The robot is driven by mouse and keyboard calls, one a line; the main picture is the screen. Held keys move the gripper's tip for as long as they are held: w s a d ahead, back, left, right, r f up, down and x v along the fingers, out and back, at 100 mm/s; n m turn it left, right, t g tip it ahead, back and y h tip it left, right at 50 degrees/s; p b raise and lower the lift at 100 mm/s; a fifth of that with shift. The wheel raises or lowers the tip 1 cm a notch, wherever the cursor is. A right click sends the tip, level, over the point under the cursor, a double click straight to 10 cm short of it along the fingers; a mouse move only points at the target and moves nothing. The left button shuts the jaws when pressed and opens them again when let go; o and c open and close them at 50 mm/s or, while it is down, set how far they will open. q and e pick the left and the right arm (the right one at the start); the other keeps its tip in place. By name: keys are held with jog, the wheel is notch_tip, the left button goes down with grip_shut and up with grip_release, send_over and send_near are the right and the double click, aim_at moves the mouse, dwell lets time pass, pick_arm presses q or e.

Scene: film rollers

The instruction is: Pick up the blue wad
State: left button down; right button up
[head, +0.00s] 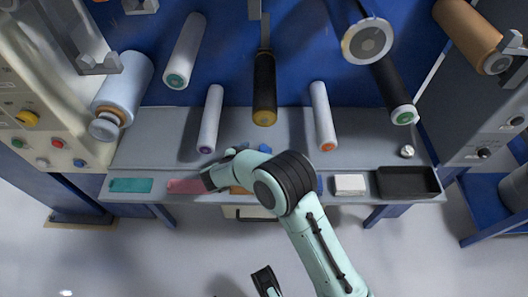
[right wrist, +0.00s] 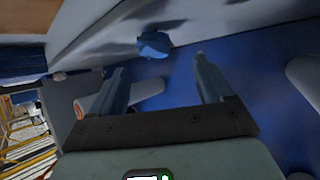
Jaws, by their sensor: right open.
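The blue wad (right wrist: 155,43) is a small crumpled blue lump in the upper middle of the right wrist view. It lies on the pale grey shelf surface, beyond the fingertips of my right gripper (right wrist: 157,65). The two fingers are apart, with nothing between them, and do not touch the wad. In the head view my right arm reaches over the front of the shelf, and its dark hand (head: 212,178) is over the pink piece. There I cannot pick out the wad for sure beside the arm. A dark and mint arm part shows at the bottom edge; its jaws are unclear.
The grey shelf (head: 140,150) holds a teal piece (head: 130,185), a pink piece (head: 184,186), a white block (head: 349,184), a black tray (head: 408,184) and a small white ball (head: 407,151). Several rollers, including a black one (head: 264,90), jut out above it. Machine panels flank both sides.

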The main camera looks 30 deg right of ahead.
aim_at(264, 147)
jog(key=x, duration=0.2)
jog(key=b+x, duration=0.1)
jog(key=x, duration=0.1)
jog(key=b+x, duration=0.1)
jog(key=x, duration=0.1)
jog(key=shift+s+d+r, duration=0.25)
pick_arm(q)
jog(key=shift+w+a+f+t+y, duration=0.15)
jog(key=shift+w+a+f, duration=0.25)
jog(key=shift+w+f, duration=0.2)
jog(key=shift+w+a+f+t+y, duration=0.15)
jog(key=shift+w+a+f, duration=0.25)
jog(key=shift+w+f, duration=0.15)
pick_arm(e)
jog(key=shift+r, duration=0.1)
jog(key=c, duration=1)
